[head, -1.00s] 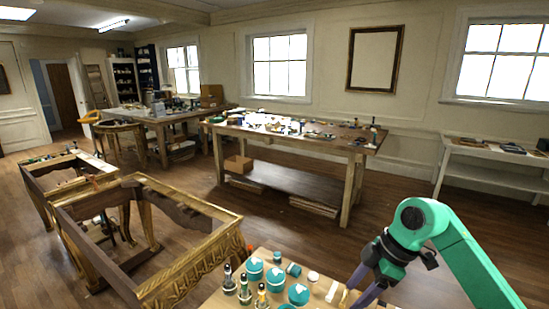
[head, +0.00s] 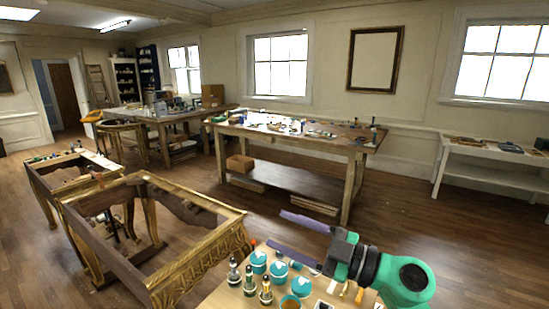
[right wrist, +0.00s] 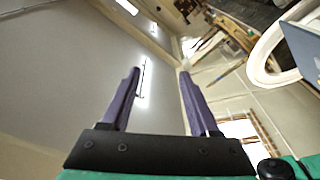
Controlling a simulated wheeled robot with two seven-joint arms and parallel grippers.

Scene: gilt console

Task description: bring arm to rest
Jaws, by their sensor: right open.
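My right gripper (head: 294,236) is raised above the small table in the lower middle of the head view. Its two purple fingers point left and are spread apart with nothing between them. In the right wrist view the same open fingers (right wrist: 158,78) have only wall and ceiling behind them. My green right arm (head: 404,281) comes in at the lower right. My left gripper is not in the head view.
The small table (head: 222,297) holds teal-lidded jars (head: 278,270), dark bottles (head: 249,281) and small tools. A gilt console frame (head: 190,262) stands to its left. A cluttered workbench (head: 345,146) stands behind. Open wooden floor (head: 420,215) lies to the right.

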